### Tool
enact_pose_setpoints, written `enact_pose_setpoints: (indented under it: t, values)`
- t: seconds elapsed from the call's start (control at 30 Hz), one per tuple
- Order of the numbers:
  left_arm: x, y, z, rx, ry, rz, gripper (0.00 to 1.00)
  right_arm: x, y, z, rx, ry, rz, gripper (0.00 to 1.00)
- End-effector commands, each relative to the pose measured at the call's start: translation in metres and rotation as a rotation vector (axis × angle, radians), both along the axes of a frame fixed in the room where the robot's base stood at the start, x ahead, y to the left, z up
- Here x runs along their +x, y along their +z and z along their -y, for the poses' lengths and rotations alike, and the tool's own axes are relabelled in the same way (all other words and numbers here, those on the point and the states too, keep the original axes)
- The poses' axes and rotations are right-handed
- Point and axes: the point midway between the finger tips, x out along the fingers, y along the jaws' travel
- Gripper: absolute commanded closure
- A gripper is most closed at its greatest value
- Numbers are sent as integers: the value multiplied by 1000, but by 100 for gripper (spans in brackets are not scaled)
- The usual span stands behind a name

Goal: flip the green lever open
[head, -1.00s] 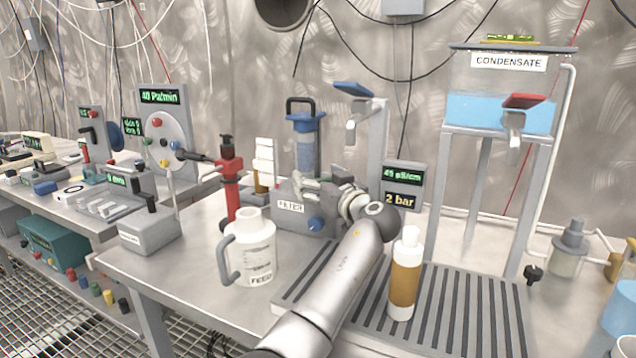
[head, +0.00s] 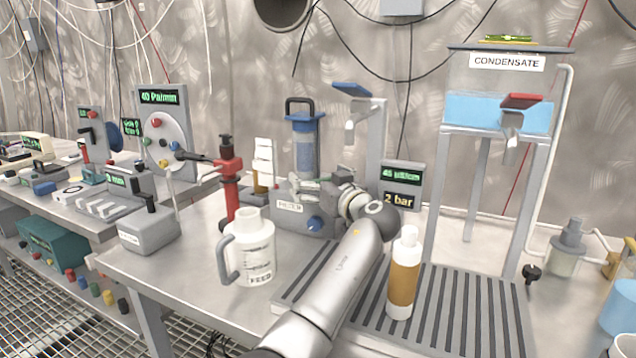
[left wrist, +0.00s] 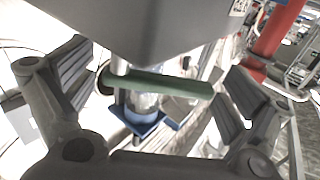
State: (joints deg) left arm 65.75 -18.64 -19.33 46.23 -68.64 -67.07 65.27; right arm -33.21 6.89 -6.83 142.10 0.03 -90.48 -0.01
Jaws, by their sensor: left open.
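The green lever (left wrist: 170,84) crosses the middle of the left wrist view as a flat bar, beside a grey body (left wrist: 165,25). My left gripper (left wrist: 155,90) is open, with one finger to the left of the lever and the other near its right end. I cannot tell whether either finger touches it. In the head view my left gripper (head: 318,188) is in front of the grey filter box (head: 285,218), below the blue-topped cylinder (head: 305,150). There the fingers largely hide the lever. My right gripper is not in view.
A red hand pump (head: 229,180) and a white FEED jug (head: 252,250) stand left of my arm. A bottle with brown liquid (head: 403,275) stands on the slatted drain tray (head: 470,310) to the right. A gauge display (head: 401,186) is just right of my wrist.

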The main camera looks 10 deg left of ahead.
Motion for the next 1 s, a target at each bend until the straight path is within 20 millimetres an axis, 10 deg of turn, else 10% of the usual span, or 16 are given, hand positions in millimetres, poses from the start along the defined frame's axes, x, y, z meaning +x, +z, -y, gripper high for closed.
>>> enact_pose_setpoints:
  t: [0.5, 1.0]
  values:
    - [0, 86, 0, -1, 0, 0, 1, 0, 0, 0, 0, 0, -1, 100]
    - [0, 96, -1, -6, -1, 4, 12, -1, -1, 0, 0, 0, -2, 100]
